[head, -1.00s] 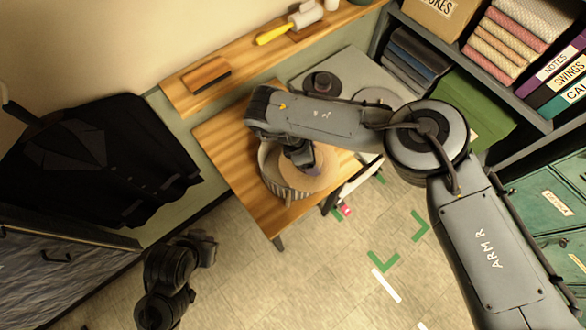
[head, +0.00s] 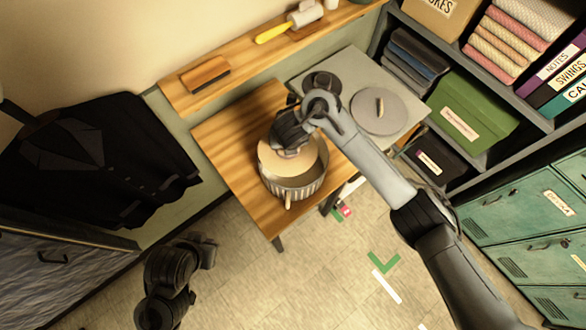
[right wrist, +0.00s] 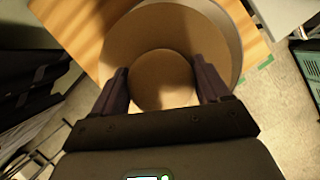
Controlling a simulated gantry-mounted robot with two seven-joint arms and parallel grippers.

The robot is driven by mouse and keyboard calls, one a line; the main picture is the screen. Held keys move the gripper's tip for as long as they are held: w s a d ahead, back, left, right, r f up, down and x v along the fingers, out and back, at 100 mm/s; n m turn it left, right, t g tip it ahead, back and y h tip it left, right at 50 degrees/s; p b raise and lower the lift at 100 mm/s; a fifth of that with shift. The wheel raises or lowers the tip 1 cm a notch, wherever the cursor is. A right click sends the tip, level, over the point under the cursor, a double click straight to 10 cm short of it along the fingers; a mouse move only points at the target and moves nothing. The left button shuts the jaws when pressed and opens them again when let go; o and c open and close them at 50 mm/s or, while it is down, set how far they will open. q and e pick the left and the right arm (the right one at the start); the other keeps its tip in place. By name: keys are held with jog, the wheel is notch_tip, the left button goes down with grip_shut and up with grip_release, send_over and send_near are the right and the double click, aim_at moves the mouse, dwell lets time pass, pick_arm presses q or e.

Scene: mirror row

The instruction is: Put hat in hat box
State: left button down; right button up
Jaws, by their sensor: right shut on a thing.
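The hat box (head: 308,186) is round with a striped outer wall and stands open on the wooden table. The hat is tan with a round brim (head: 270,160). My right gripper (head: 290,150) is shut on its crown (right wrist: 160,80), which sits between the two fingers in the right wrist view. The hat is over the upper left part of the box opening, overlapping the rim, and the box interior shows at right. I cannot tell how far it is above the rim. My left gripper (head: 205,250) is low at left, away from the box; its jaws are unclear.
A grey round lid (head: 372,122) with a handle lies on the grey side table (head: 350,65), beside a dark round item (head: 322,84). A brush (head: 205,75) lies on the wall shelf. A dark jacket (head: 100,155) hangs at left. The wooden table's left part is bare.

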jog(key=shift+n, duration=0.8)
jog(key=f+b, duration=0.2)
jog(key=f, duration=0.2)
jog(key=d+f+b, duration=0.1)
jog(key=f+b, duration=0.2)
jog(key=f, duration=0.1)
jog(key=f+b, duration=0.2)
jog(key=f, duration=0.3)
jog(key=shift+w+d, duration=0.2)
jog(key=shift+d, duration=0.1)
jog(key=shift+f+b, duration=0.4)
jog(key=shift+f, duration=1.75)
jog(key=o, duration=1.1)
jog(key=shift+c, duration=0.2)
